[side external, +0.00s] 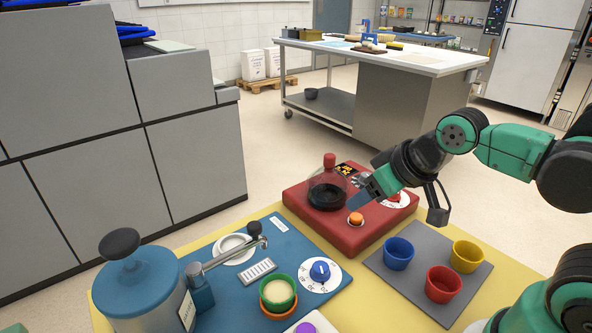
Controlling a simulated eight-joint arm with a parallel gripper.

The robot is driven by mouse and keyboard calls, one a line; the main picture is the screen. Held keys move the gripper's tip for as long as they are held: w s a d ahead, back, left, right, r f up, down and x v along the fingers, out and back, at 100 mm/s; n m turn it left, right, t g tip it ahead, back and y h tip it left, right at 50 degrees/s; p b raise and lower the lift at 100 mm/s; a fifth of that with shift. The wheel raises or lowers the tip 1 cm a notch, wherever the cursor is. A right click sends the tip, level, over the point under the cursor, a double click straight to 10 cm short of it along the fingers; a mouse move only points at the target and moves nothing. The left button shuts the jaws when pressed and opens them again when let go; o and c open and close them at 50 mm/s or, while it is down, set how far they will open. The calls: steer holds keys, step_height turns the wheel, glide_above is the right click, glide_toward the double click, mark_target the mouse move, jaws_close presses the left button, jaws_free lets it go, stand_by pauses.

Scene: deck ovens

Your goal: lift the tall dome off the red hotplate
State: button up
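The red hotplate (345,238) stands on the yellow table, right of the blue board. A clear, tall dome (327,178) with a red knob (329,160) sits upright over a dark round plate on the hotplate's left part. My gripper (362,188) is low above the hotplate, just right of the dome, pointing down and left. It looks apart from the red knob. Its fingertips are small and partly hidden, so I cannot tell whether they are open or shut. An orange button (355,218) and a white dial (397,200) are on the hotplate.
Blue (398,253), yellow (466,256) and red (442,284) cups stand on a grey mat (405,284) in front right. A blue board (250,290) holds a tap, stacked green and orange cups (278,293) and a blue canister (140,290).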

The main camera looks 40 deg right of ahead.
steer(key=shift+o, duration=1)
step_height(320, 180, up, 4)
steer(key=m+g+y, duration=0.2)
steer(key=m+g, duration=0.3)
steer(key=m, duration=2)
glide_above(331, 155)
steer(key=s, duration=0.2)
steer(key=shift+d+f, duration=0.1)
steer(key=shift+f, duration=0.1)
steer(key=shift+w+d+f+m, duration=0.3)
steer(key=shift+w+m, duration=0.2)
steer(key=shift+m, duration=0.4)
steer(key=shift+x, duration=2.7)
